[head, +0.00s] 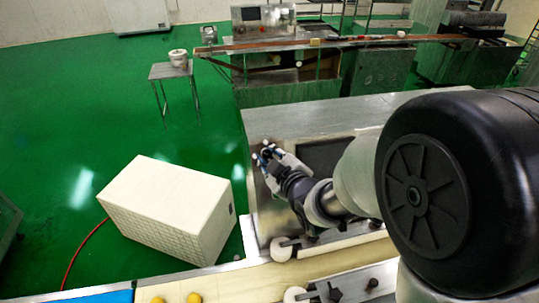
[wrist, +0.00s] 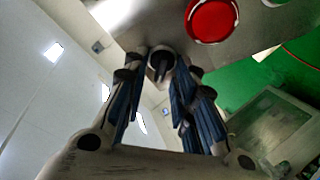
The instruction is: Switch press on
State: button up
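In the wrist view, a dark rotary switch with a short lever (wrist: 161,66) sits in a light ring on a steel panel (wrist: 145,22). A large red round button (wrist: 210,19) is up and to its right on the same panel. My gripper (wrist: 159,72) points at the switch. Its blue-padded fingers are apart, one on each side of the switch, and overlap the ring's edges. I cannot tell whether they touch the lever. In the head view, my gripper (head: 267,155) is at the left edge of the steel machine (head: 300,118); the switch and button are hidden there.
A large cream box (head: 165,205) stands on the green floor left of the machine. A conveyor (head: 255,280) with yellow pieces runs along the front. A small table (head: 170,71) with a bucket stands behind.

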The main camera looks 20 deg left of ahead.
grip_shut()
jog(key=shift+m+b, duration=0.3)
jog(key=shift+b, duration=0.25)
jog(key=m+t+b, duration=0.1)
jog(key=m+b, duration=0.3)
jog(key=shift+f, duration=0.15)
jog(key=m+b, duration=0.2)
jog(key=m+h+b, duration=0.1)
jog(key=m+b, duration=0.1)
jog(key=m, duration=0.1)
jog(key=shift+t+h+b, duration=0.3)
jog(key=shift+t, duration=0.1)
jog(key=m+b, duration=0.1)
jog(key=m, duration=0.1)
jog(key=m+h+b, duration=0.1)
jog(key=m, duration=0.2)
jog(key=shift+w+d+r+m+t, duration=0.1)
jog(key=shift+r+m+t, duration=0.1)
jog(key=shift+m+t, duration=0.1)
jog(key=m, duration=0.2)
jog(key=m+h, duration=0.1)
jog(key=m, duration=0.1)
jog(key=shift+d+m+h, duration=0.1)
jog(key=shift+m+h, duration=0.2)
jog(key=shift+m, duration=0.1)
jog(key=shift+o, duration=0.8)
grip_release()
